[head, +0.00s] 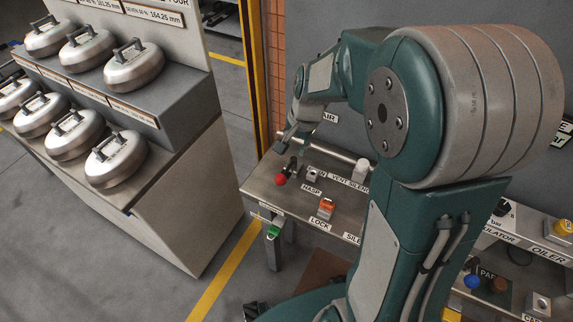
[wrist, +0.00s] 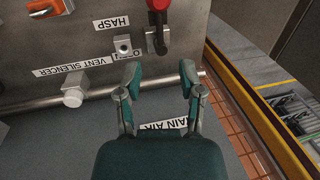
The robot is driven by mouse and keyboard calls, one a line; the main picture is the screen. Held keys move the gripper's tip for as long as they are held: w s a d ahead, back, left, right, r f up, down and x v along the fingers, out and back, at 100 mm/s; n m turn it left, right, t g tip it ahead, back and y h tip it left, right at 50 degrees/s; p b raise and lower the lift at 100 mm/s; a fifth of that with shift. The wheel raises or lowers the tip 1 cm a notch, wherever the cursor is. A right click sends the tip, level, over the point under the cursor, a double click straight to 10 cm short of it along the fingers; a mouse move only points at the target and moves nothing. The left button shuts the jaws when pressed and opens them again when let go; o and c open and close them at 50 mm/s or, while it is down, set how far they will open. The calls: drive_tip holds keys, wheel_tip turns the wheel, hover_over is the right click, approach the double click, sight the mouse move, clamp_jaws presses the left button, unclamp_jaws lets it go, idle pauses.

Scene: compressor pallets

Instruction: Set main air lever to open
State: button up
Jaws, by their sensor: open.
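The lever with a red knob (head: 281,180) and a dark arm stands on the metal bench at the left end of the pipe. In the wrist view its red end (wrist: 158,4) is at the top edge, partly cut off, above a dark mount. The MAIN AIR label (wrist: 163,124) is partly hidden behind my gripper. My gripper (wrist: 158,78) is open and empty, its two fingers apart on either side of the view's middle, pointing toward the lever and apart from it. In the head view my gripper (head: 290,143) is small, above and behind the lever.
A metal pipe (wrist: 40,101) runs along the bench, with a white vent silencer fitting (wrist: 73,97). A hasp block (wrist: 123,45) sits beside the lever. An orange lock (head: 326,207) lies on the bench. A stand with several metal lids (head: 133,68) is at left.

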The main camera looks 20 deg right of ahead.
sight(287, 171)
drive_tip(key=f, duration=0.3)
drive_tip(key=w+a+f, duration=0.1)
drive_tip(key=f, duration=0.6)
drive_tip(key=shift+w+a+f, duration=0.1)
drive_tip(key=shift+w+a, duration=0.1)
drive_tip(key=shift+a, duration=0.05)
clamp_jaws()
